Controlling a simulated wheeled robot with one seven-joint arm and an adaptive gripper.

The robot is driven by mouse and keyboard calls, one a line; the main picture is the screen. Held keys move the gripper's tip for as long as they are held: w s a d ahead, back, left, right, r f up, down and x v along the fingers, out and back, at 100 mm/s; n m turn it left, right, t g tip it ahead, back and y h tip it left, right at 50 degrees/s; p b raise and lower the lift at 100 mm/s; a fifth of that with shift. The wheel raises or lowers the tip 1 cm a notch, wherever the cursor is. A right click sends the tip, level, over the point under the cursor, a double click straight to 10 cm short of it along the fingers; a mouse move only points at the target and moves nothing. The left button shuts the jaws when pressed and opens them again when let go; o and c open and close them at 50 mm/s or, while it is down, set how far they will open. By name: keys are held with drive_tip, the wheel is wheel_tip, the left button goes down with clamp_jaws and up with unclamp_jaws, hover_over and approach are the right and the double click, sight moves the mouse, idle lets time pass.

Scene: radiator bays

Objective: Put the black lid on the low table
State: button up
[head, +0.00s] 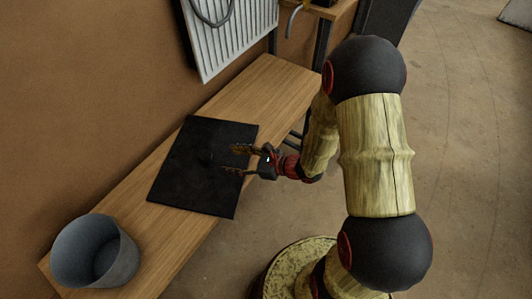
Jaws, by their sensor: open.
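The low table (270,92) is a long wooden bench along the brown wall. A flat black square sheet (180,185) lies on it. A faint dark round shape with a small knob (206,157), which may be the black lid, shows near the middle of the sheet. Black on black, its outline is hard to tell. My gripper (235,159) is open and empty, coming from the right, with its fingers over the right part of the sheet and pointing toward the knob. I cannot tell its height above the sheet.
A grey bucket (70,262) stands at the table's near left end. A white radiator (232,40) hangs on the wall behind. Another wooden surface (335,10) stands at the top. The table's far right part is bare, and the floor to the right is open.

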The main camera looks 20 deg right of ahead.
drive_tip(key=s+a+r+n+g+y, duration=0.2)
drive_tip(key=s+a+r+n+g, duration=0.35)
drive_tip(key=r+n, duration=0.35)
drive_tip(key=s+r+n+g+h, duration=0.3)
drive_tip(key=s+r+n, duration=0.3)
drive_tip(key=s+n, duration=0.25)
drive_tip(key=s+d+r+n+t+h, duration=0.2)
drive_tip(key=s+d+r+n+h, duration=0.1)
drive_tip(key=d, duration=0.4)
drive_tip(key=s+d+r+n+t+h, duration=0.2)
drive_tip(key=s+d+r+n+h, duration=0.1)
drive_tip(key=d+r+n+h, duration=0.3)
drive_tip(key=shift+s+d+r, duration=0.3)
drive_tip(key=shift+d+r, duration=0.5)
drive_tip(key=shift+r, duration=0.05)
drive_tip(key=shift+t, duration=0.25)
drive_tip(key=shift+c, duration=1.4)
